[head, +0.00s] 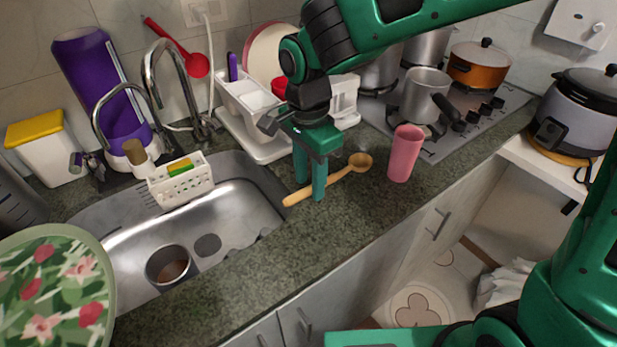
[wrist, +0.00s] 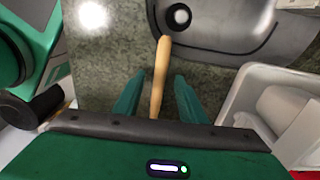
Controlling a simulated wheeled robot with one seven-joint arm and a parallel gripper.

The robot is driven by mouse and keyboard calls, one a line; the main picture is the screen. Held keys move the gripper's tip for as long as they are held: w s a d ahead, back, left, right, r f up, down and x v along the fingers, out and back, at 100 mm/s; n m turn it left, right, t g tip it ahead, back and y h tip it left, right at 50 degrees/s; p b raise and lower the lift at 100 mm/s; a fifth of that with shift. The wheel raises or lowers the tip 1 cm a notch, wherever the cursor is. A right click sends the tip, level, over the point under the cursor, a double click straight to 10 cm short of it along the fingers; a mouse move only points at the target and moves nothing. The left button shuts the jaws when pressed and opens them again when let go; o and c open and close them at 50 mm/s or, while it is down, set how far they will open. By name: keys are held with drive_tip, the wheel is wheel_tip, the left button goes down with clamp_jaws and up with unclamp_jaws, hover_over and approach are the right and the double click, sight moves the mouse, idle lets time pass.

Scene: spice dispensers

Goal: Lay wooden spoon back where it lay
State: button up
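The wooden spoon (head: 343,175) appears to lie on the dark speckled countertop between the sink and the stove. Its bowl points toward the pink cup and its handle end points toward the sink rim. My gripper (head: 311,190) is pointed down over the spoon, with one finger on each side of the handle. In the wrist view the pale handle (wrist: 159,80) runs between the two fingers, with a visible gap on both sides, so the gripper is open. The spoon's bowl is hidden behind the gripper body in the wrist view.
A pink cup (head: 405,153) stands right of the spoon's bowl. The steel sink (head: 235,200) lies to the left and a white dish rack (head: 262,150) behind. The stove (head: 480,115) holds pots at the back right. The counter in front of the spoon is clear.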

wheel_tip(320, 180, up, 10)
drive_tip(key=shift+r, duration=0.25)
idle(0.3)
